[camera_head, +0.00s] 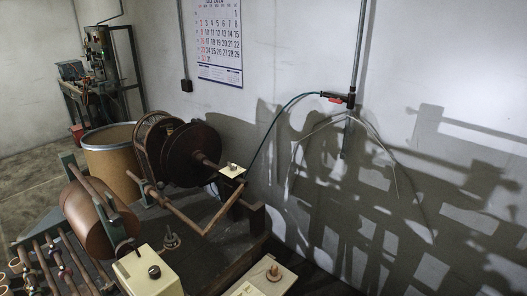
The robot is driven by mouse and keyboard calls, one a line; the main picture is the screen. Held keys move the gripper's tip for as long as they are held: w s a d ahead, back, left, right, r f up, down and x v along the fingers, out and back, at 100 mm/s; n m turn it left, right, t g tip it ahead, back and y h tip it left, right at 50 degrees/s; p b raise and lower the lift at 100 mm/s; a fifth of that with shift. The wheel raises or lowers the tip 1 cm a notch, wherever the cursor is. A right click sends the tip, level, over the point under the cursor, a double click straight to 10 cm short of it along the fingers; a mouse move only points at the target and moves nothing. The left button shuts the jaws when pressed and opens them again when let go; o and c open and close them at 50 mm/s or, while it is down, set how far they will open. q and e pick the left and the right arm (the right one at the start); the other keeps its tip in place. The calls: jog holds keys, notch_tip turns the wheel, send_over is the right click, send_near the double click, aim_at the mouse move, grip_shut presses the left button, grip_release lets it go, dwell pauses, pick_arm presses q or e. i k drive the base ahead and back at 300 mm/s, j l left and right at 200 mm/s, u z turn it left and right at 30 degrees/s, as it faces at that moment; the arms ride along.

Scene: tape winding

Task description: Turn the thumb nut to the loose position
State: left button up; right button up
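The winding machine stands in the lower left and middle, with a large dark brown disc (190,155) and a brown roller (98,222). A small metal fitting (232,166) sits on a cream plate (231,172) at the end of a bar; it may be the thumb nut, but it is too small to tell. A round-based metal piece with an upright stem (171,240) stands on the dark bed. Whether any nut is tight or loose cannot be seen. Neither gripper is in view.
A cream box with a black knob (147,270) and another with an orange-brown knob (273,272) are at the front. A tan drum (113,162) stands behind the roller. A pipe with a red-handled valve (337,97) runs down the wall. Clear floor (35,185) shows at left.

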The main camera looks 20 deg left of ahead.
aim_at(233, 168)
jog(key=i+l+z, duration=0.1)
jog(key=i+l, duration=0.65)
jog(key=i, duration=0.1)
